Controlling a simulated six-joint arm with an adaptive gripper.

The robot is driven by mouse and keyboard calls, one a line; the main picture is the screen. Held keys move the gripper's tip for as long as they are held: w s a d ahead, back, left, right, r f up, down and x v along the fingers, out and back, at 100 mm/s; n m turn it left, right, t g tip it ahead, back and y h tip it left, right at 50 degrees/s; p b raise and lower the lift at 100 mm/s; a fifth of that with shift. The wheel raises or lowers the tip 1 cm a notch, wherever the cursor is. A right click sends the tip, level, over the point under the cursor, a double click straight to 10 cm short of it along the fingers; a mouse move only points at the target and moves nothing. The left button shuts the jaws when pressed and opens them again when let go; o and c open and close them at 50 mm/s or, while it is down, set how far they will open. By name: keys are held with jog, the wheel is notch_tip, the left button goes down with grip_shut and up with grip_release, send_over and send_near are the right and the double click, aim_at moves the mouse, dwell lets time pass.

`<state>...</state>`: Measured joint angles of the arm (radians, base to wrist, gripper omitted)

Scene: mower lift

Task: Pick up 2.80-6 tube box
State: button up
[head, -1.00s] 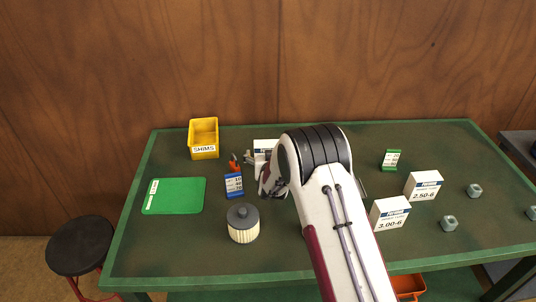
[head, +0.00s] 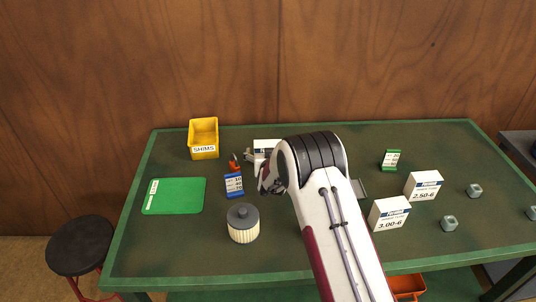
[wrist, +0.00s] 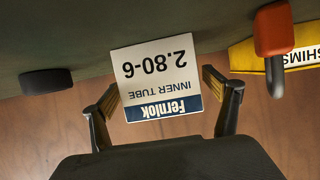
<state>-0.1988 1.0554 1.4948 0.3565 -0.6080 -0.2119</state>
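The white 2.80-6 tube box (head: 266,145) stands towards the back of the green table, partly hidden by my arm in the head view. In the wrist view its labelled face (wrist: 158,72) appears upside down, reading "2.80-6 INNER TUBE" above a blue Fernlok band. My gripper (wrist: 163,92) is open, with one finger on each side of the box's near part. A narrow gap shows at the right finger; contact at the left finger is unclear. In the head view my gripper (head: 270,181) is mostly hidden behind my arm.
An orange-topped item (head: 234,161), a blue box (head: 234,184) and the yellow SHIMS bin (head: 203,145) stand left of the box. A ribbed filter (head: 243,224) stands in front. The 3.00-6 box (head: 389,213) and 2.50-6 box (head: 423,186) stand to the right.

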jog(key=c, duration=1.1)
jog(key=shift+c, duration=0.2)
jog(key=shift+r, duration=0.2)
jog(key=shift+r, duration=4.85)
